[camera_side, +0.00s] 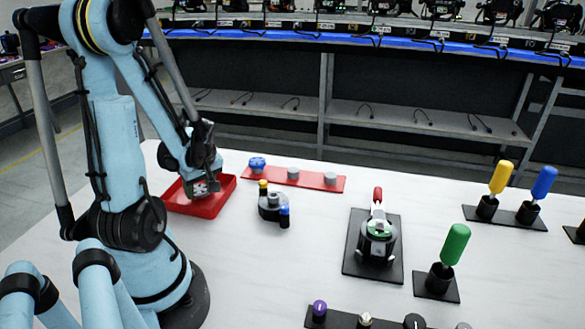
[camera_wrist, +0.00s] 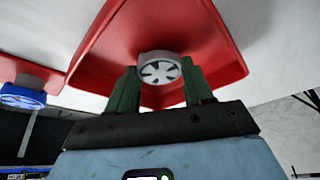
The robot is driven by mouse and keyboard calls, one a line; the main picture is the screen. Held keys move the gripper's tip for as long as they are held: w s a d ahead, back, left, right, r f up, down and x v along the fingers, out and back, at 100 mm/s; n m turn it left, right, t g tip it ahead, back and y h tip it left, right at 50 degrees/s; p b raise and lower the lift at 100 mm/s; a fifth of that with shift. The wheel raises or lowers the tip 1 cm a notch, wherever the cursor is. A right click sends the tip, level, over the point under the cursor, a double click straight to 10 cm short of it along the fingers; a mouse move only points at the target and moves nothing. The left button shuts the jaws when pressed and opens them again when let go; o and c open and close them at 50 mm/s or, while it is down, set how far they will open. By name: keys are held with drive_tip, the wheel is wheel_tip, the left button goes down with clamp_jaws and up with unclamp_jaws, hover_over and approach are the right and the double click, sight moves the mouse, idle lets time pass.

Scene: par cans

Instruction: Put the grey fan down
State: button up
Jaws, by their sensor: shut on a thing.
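The grey fan (camera_wrist: 160,70) is a small round light-grey piece with dark slots in its face. In the wrist view it sits between the two green fingers of my gripper (camera_wrist: 160,82), which is shut on it. The red tray (camera_wrist: 215,45) lies behind the fan there.
A red strip (camera_side: 312,180) right of the tray bears a blue fan (camera_side: 257,163) and two grey round pieces. A dark fixture (camera_side: 270,205) stands close to the tray's right. A black plate (camera_side: 350,262) and coloured-handled tools stand further right. White table is clear between.

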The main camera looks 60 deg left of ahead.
drive_tip(key=shift+f, duration=0.1)
drive_tip(key=o, duration=1)
drive_tip(key=shift+s+v, duration=0.4)
drive_tip(key=shift+v, duration=5.55)
drive_tip(key=w+d+m+t+h, duration=0.1)
drive_tip(key=w+d+m+t, duration=0.1)
drive_tip(key=w+d+m, duration=0.2)
drive_tip(key=w+d+r+m+t+h, duration=0.1)
drive_tip(key=w+d+m+t+h, duration=0.1)
drive_tip(key=w+d+m, duration=0.3)
drive_tip(key=w+d+r+m+t+h, duration=0.1)
drive_tip(key=w+d+m+t, duration=0.3)
drive_tip(key=d+m, duration=0.7)
drive_tip(key=shift+w+d+h, duration=0.15)
drive_tip(key=shift+w+d, duration=0.1)
drive_tip(key=shift+d, duration=0.35)
drive_tip(key=shift+w+d+h, duration=0.15)
drive_tip(key=shift+w+d, duration=0.1)
drive_tip(key=shift+d, duration=0.4)
